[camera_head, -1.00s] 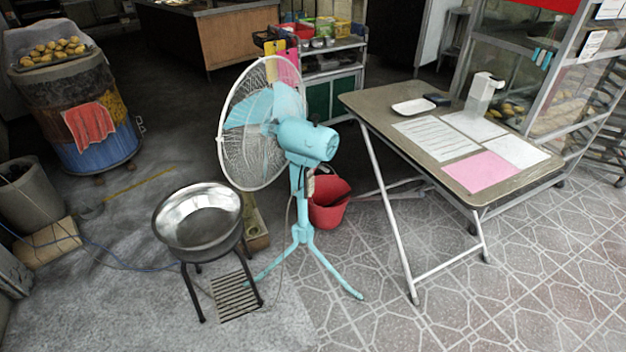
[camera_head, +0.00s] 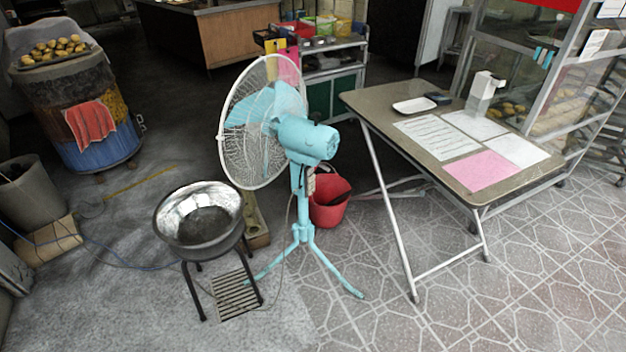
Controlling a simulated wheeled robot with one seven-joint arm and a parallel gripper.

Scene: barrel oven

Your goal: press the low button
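A light-blue standing fan (camera_head: 307,139) with a white wire cage is in the middle of the head view, its cage facing left. Its pole stands on splayed blue legs. A small control box (camera_head: 310,181) seems to sit on the pole below the motor. It is too small to make out single buttons, so I cannot tell which is the low one. My gripper and arm are not in view.
A metal basin (camera_head: 198,213) on a dark stool stands left of the fan. A red bucket (camera_head: 327,208) is close behind the pole. A folding table (camera_head: 376,98) with papers stands to the right. Tiled floor (camera_head: 365,325) in front is clear.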

